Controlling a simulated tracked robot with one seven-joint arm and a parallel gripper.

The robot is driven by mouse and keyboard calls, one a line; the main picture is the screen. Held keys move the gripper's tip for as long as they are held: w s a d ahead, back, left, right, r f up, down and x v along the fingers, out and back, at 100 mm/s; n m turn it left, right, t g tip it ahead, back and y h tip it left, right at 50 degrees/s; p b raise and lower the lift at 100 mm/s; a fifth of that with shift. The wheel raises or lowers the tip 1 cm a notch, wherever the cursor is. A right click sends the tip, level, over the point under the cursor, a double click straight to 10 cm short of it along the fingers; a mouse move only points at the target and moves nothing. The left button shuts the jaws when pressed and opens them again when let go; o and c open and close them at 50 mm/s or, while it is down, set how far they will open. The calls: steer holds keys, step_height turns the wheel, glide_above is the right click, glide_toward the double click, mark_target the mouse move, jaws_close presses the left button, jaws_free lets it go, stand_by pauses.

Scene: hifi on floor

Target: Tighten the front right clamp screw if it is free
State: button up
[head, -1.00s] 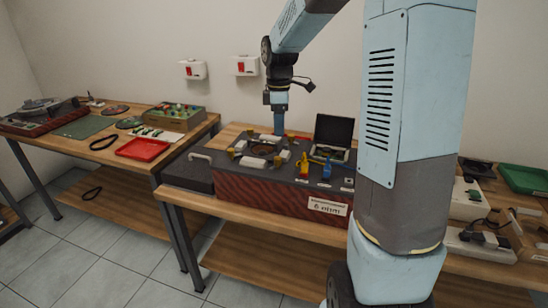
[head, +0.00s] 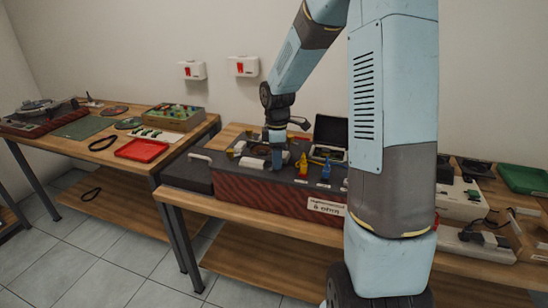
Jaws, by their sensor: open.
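The device with the clamp screws (head: 255,191) is a dark box with a red patterned front on the middle wooden table. Several brass-coloured clamp screws, one of them here (head: 239,147), stand around a round opening on its top. My gripper (head: 277,166) points down over the right part of this ring, low over the top. The arm and gripper cover the screws on that side, so the front right screw cannot be made out. Nothing shows held in the gripper. Whether it touches a screw is too small to tell.
A yellow plug (head: 303,166) and a blue plug (head: 326,171) stand just right of the gripper. An open black-lidded case (head: 331,131) is behind them. A red tray (head: 142,150) lies on the left table. My upper arm hides the device's right end.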

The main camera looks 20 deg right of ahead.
steer(key=shift+c, duration=0.5)
jaws_close()
steer(key=shift+a, duration=0.3)
steer(key=shift+d, duration=0.25)
steer(key=shift+d+m, duration=0.2)
steer(key=shift+m, duration=0.6)
steer(key=shift+w+r, duration=0.1)
steer(key=shift+o, duration=0.4)
jaws_free()
steer(key=shift+a, duration=0.1)
